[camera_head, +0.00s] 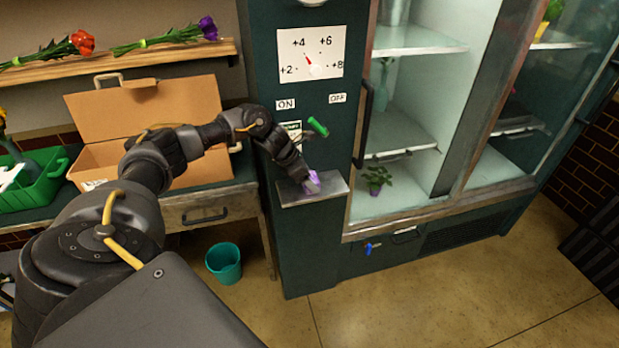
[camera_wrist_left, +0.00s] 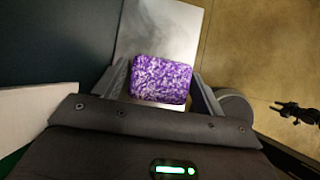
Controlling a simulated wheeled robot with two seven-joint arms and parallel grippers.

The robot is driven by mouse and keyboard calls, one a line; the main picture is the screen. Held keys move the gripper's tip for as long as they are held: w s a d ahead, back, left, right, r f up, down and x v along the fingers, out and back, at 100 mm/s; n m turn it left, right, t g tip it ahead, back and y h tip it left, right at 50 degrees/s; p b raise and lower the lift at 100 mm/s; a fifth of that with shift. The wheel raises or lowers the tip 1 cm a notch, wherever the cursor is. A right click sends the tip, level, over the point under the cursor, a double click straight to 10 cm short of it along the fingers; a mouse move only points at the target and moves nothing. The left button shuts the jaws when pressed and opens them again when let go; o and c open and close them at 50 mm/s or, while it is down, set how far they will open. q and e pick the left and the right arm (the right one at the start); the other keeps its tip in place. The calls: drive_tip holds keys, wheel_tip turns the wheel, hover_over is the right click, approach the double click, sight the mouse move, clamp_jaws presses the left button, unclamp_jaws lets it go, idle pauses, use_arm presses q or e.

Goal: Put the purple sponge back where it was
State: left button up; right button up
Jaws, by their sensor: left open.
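The purple sponge (camera_head: 313,183) rests on a small metal shelf (camera_head: 335,188) on the front of the dark green cabinet. In the left wrist view the sponge (camera_wrist_left: 161,79) is a speckled purple block lying between my gripper's two fingers, over the pale shelf (camera_wrist_left: 165,28). My left gripper (camera_head: 309,181) is at the shelf with its fingers on either side of the sponge. In the left wrist view the gripper (camera_wrist_left: 160,88) is open. My right gripper is not in view.
A dial panel (camera_head: 311,54) and a green handle (camera_head: 317,126) are on the cabinet above the shelf. A glass-door cooler (camera_head: 405,130) stands to the right. A cardboard box (camera_head: 150,112) sits on the left bench, and a teal bin (camera_head: 223,262) stands on the floor.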

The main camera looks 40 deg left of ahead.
use_arm(q)
drive_tip(key=b+v, duration=0.2)
drive_tip(key=v, duration=1)
